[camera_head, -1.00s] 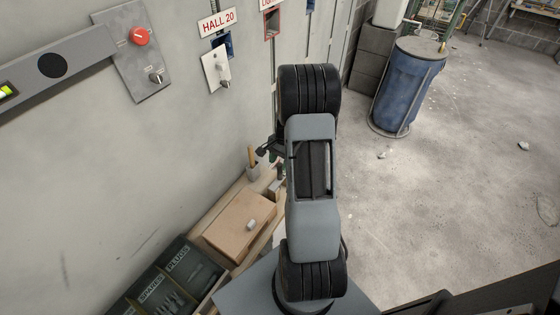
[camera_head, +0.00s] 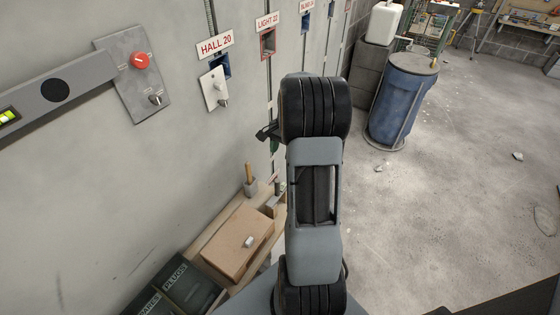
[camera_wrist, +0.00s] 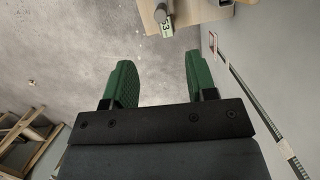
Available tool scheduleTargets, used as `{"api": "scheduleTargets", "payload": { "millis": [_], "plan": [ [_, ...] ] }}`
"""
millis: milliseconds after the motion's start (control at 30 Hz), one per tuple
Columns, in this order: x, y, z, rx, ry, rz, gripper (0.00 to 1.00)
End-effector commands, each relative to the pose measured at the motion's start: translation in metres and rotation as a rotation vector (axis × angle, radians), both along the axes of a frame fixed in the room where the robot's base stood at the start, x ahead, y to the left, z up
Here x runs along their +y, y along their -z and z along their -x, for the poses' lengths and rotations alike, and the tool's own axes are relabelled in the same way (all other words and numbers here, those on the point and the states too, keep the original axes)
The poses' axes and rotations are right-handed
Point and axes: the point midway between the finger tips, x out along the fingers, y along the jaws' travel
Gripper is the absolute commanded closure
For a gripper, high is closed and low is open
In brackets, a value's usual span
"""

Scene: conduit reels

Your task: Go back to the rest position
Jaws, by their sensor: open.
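My gripper (camera_wrist: 160,82) shows in the wrist view with its two green fingers apart and nothing between them. Beyond the fingers lies grey concrete floor. In the head view my arm stands upright in the middle and hides most of the gripper. Only a small dark and green part of it (camera_head: 271,137) shows left of the arm, near the wall.
The wall (camera_head: 80,170) on the left carries a plate with a red button (camera_head: 139,61) and a HALL 20 sign (camera_head: 215,44). A cardboard box (camera_head: 238,243) and black bins (camera_head: 177,285) stand below. A blue drum (camera_head: 402,98) stands back right. Floor at right is mostly clear.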

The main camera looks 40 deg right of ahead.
Motion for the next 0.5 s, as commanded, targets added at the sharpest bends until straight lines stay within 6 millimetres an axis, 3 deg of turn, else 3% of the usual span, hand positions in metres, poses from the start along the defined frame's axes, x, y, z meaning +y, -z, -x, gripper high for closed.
{"api": "scheduleTargets", "payload": {
  "millis": [200,500],
  "plan": [
    [-0.004,-0.016,-0.001,0.000,0.001,0.001,0.48],
    [-0.005,-0.019,-0.002,-0.009,-0.028,0.001,0.48]
  ]
}}
